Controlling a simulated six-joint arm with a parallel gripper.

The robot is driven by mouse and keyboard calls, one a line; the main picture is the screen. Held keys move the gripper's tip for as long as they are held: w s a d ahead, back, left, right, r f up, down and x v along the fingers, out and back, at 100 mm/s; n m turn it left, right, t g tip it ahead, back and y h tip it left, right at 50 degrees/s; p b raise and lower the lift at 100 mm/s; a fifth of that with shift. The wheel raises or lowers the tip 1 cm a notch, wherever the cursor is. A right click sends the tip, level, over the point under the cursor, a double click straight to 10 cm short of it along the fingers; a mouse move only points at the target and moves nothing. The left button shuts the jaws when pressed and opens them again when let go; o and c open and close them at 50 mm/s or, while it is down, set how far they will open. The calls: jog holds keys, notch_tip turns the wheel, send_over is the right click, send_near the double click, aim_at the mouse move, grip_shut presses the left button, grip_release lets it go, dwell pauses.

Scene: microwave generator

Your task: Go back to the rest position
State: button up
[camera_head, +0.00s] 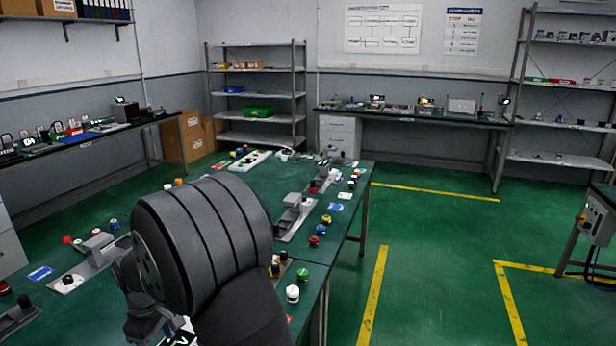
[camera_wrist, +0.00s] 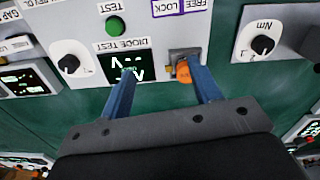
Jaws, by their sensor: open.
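In the wrist view my gripper (camera_wrist: 157,72) shows as two blue fingers spread apart, open, with nothing between them. The fingers reach toward a light grey panel (camera_wrist: 75,25) seen upside down. The left fingertip overlaps a dark screen (camera_wrist: 141,68) labelled DIODE TEST. The right fingertip is beside or in front of an orange knob (camera_wrist: 184,72) under a FREE and LOCK label. I cannot tell whether it touches. In the head view the large dark arm part is mine, and the gripper's fingers cannot be made out.
A green button (camera_wrist: 115,26) and dials (camera_wrist: 68,64) sit on nearby panels in the wrist view. In the head view, a green workbench (camera_head: 345,206) holds several buttons and small devices. Shelves (camera_head: 258,138) stand behind.

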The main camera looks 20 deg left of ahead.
jog(key=w+d+r, duration=0.3)
jog(key=d, duration=0.1)
jog(key=s+a+f, duration=0.1)
jog(key=a+f, duration=0.2)
jog(key=a, duration=1.8)
jog(key=s+a+f, duration=0.4)
jog(key=s+a, duration=0.1)
jog(key=shift+s, duration=0.2)
jog(key=shift+o, duration=0.2)
